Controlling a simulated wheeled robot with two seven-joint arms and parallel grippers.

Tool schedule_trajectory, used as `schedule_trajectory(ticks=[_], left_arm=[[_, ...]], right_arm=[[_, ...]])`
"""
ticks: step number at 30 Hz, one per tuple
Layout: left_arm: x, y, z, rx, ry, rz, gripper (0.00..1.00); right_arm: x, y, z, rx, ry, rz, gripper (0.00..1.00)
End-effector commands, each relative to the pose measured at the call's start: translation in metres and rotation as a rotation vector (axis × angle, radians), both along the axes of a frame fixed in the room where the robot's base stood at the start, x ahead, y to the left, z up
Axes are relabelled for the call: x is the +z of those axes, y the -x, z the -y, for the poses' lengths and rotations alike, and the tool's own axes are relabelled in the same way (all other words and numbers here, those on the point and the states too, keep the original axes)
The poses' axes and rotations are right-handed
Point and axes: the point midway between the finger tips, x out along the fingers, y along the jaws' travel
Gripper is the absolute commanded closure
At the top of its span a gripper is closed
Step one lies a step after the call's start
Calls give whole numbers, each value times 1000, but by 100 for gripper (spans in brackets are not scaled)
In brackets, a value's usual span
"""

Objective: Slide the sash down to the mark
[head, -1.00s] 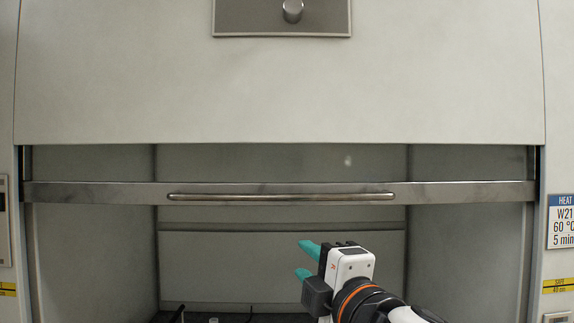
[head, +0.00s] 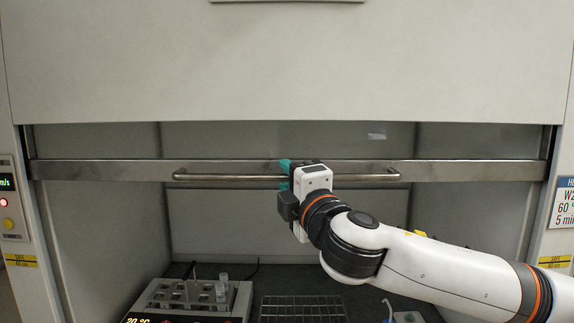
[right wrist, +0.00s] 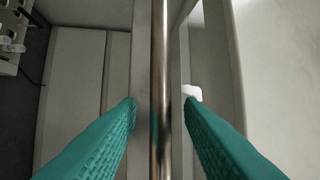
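The sash's metal bottom rail (head: 110,171) runs across the hood opening, with its glass pane (head: 230,138) above. A horizontal bar handle (head: 225,178) is fixed to the rail. My right gripper (head: 285,176) is at the middle of the handle, its teal fingers partly hidden behind its body. In the right wrist view the fingers (right wrist: 161,105) are open, one on each side of the bar (right wrist: 161,60), with gaps between. Yellow "SAFE" marks are on the left post (head: 21,260) and right post (head: 554,261), well below the rail. My left gripper is not in view.
Inside the hood, a heating block with vials (head: 190,296) stands at lower left and a wire rack (head: 300,308) at lower centre. A control panel (head: 10,200) is on the left post. The space directly below the rail is mostly clear, apart from my right arm.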

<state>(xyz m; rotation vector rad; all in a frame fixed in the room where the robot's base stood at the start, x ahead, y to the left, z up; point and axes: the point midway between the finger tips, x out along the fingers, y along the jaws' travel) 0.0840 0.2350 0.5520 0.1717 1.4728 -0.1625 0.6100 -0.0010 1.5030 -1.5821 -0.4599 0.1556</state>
Motion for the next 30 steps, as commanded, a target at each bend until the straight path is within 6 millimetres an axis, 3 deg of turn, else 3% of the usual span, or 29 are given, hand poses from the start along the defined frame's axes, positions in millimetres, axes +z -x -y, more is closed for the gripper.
schedule_trajectory(ticks=[12,18,26,30], left_arm=[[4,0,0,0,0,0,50],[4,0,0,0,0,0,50],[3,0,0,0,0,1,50],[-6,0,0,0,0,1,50]], right_arm=[[1,-7,-4,1,0,0,68],[1,-7,-3,1,0,0,100],[0,-7,-3,1,0,0,100],[-13,-8,-4,1,0,-3,100]])
